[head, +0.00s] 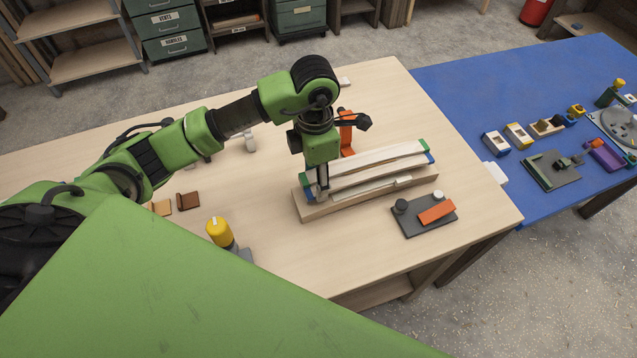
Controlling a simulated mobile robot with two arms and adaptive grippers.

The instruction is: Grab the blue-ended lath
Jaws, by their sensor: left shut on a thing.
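The blue-ended lath (385,170) is a long pale strip with a blue tip at its right end. It lies in or just above a wooden holder (320,211) on the light wood table. My left gripper (322,188) points down at the lath's left part and is shut on it. The gripper hides part of that end, and I cannot tell whether the lath is clear of the holder. A green-ended lath (380,155) runs alongside just behind, and a plain pale strip (375,186) lies in front. My right gripper is out of view.
An orange upright piece (346,134) stands close behind the laths. A dark plate with an orange bar (436,211) lies to the front right. A yellow-topped item (219,232) stands at front left. A blue table (480,90) with several small parts adjoins on the right.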

